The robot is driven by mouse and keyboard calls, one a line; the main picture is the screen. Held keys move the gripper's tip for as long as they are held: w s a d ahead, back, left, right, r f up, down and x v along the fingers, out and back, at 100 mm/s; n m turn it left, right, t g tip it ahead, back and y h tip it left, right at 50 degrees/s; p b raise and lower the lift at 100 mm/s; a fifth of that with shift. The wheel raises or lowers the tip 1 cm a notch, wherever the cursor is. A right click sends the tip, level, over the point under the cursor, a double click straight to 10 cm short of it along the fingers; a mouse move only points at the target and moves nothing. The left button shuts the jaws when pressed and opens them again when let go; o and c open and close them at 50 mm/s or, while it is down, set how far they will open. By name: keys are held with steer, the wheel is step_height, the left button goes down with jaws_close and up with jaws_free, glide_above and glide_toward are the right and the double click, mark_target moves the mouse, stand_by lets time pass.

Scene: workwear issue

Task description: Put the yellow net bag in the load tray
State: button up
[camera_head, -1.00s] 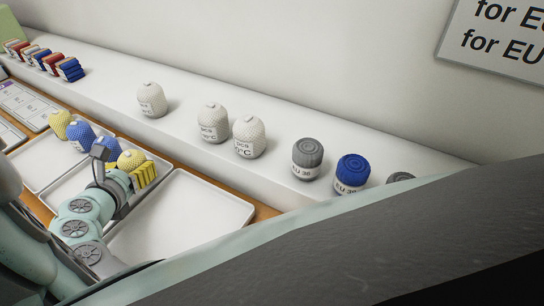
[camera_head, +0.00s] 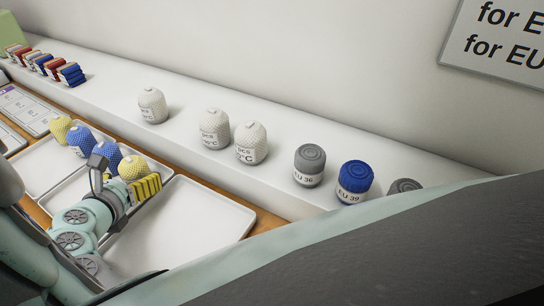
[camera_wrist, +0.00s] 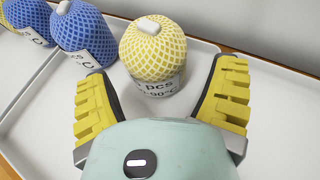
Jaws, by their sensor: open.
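A yellow net bag (camera_head: 132,167) with a white label and white top tag stands upright beside my gripper. In the wrist view this yellow net bag (camera_wrist: 155,45) is between and just beyond the two yellow fingers. My gripper (camera_wrist: 165,85) is open, with a finger on either side of the bag; I cannot tell whether either touches it. In the head view my gripper (camera_head: 146,189) partly hides the bag's lower part. Another yellow net bag (camera_head: 60,128) stands farther left. An empty white tray (camera_head: 195,225) lies right of my gripper; I cannot read which tray is the load tray.
Two blue net bags (camera_head: 80,140) (camera_head: 107,155) stand close on the left, in the trays. White net bags (camera_head: 214,128) and grey and blue rolls (camera_head: 355,178) line the white ledge (camera_head: 280,190) behind. Folded bundles (camera_head: 70,74) sit at the far left.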

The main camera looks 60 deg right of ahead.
steer(key=v, duration=0.8)
steer(key=shift+w+a+r, duration=0.1)
steer(key=shift+a+r, duration=0.05)
steer(key=shift+r, duration=0.15)
steer(key=shift+p+v, duration=1)
steer(key=shift+v, duration=0.35)
